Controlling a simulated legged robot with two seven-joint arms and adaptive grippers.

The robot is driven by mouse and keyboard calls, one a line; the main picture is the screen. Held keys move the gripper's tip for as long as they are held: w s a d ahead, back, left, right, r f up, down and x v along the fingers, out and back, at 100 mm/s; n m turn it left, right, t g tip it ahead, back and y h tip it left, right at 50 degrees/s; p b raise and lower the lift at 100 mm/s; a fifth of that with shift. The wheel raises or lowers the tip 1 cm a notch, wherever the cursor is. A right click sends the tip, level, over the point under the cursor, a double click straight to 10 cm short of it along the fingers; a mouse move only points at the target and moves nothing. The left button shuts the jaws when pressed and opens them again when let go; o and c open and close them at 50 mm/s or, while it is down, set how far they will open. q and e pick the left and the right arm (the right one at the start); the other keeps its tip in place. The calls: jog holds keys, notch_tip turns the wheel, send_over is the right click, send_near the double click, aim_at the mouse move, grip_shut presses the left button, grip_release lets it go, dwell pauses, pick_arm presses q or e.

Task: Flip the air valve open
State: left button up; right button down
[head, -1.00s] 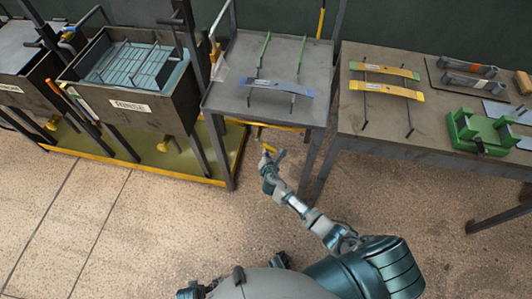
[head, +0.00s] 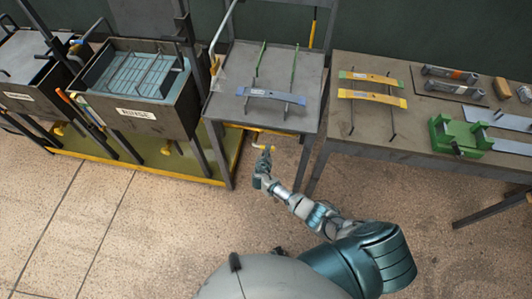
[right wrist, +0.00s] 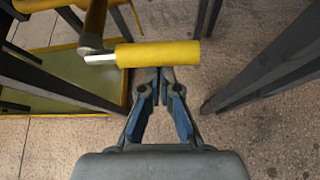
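A yellow cylindrical handle (right wrist: 158,54) on a white rod and dark bracket lies level across the right wrist view. I take it to be the air valve's handle. In the head view it is a small yellow bar (head: 264,147) below the front edge of the middle table. My right gripper (right wrist: 159,76) has its fingertips brought together right at the near side of the handle. They look very close to it or touching; contact is unclear. The fingers are not seen around it. The right gripper also shows in the head view (head: 262,172). My left gripper is out of view.
The grey middle table (head: 225,95) carries a blue leaf spring on rods. Its dark legs stand either side of my right gripper. A rinse tank (head: 140,113) stands left over a yellow-edged tray. A workbench (head: 440,168) with a green vise (head: 460,135) stands right. The front floor is open.

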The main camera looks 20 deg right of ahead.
jog(key=shift+r+p, duration=0.3)
dwell(0.5)
